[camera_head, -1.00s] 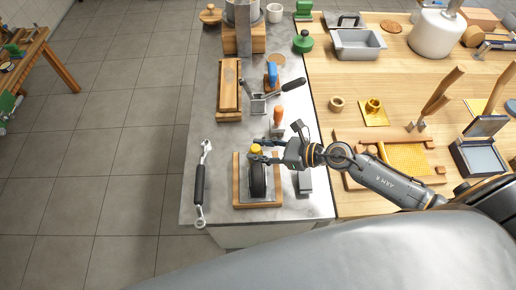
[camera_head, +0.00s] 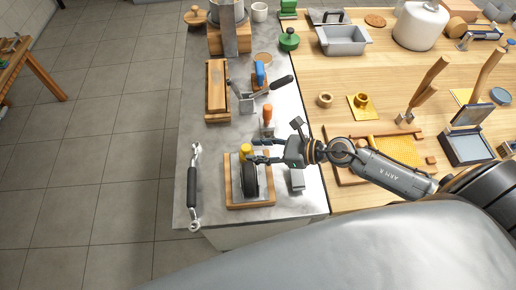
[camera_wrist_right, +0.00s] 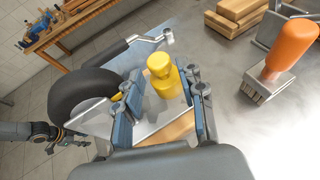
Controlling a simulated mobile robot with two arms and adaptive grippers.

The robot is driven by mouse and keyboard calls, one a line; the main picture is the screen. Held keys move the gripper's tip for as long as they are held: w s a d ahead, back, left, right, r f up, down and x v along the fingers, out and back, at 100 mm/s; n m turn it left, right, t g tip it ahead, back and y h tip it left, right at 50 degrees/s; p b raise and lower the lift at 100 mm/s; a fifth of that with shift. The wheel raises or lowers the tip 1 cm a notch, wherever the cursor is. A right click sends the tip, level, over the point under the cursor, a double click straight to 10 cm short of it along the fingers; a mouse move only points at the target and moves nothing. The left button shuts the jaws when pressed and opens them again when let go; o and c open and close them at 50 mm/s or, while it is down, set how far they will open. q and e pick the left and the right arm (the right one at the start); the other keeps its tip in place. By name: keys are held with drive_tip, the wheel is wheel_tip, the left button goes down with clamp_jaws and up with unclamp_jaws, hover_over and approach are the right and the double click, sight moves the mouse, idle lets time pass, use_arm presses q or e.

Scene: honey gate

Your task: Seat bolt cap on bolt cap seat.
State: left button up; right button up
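The yellow bolt cap (camera_head: 245,151) stands upright at the far end of the wheel fixture, by the black wheel (camera_head: 250,181); it also shows in the right wrist view (camera_wrist_right: 161,76). The bolt cap seat cannot be made out; it may be hidden under the cap. My right gripper (camera_head: 257,150) is just right of the cap. In the right wrist view its blue fingers (camera_wrist_right: 163,98) are spread, with gaps between them and the cap. A dark arm end, seemingly my left gripper (camera_wrist_right: 62,136), shows small at the left of the wrist view, away from the cap.
The fixture's wooden board (camera_head: 232,205) lies on the grey bench. A black-handled wrench (camera_head: 193,187) lies to its left. An orange-handled brush (camera_head: 267,116) and a lever clamp (camera_head: 246,101) stand behind it. A grey block (camera_head: 297,180) is to the right.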

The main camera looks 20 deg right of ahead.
drive_tip(key=o, duration=0.6)
drive_tip(key=shift+v, duration=3.5)
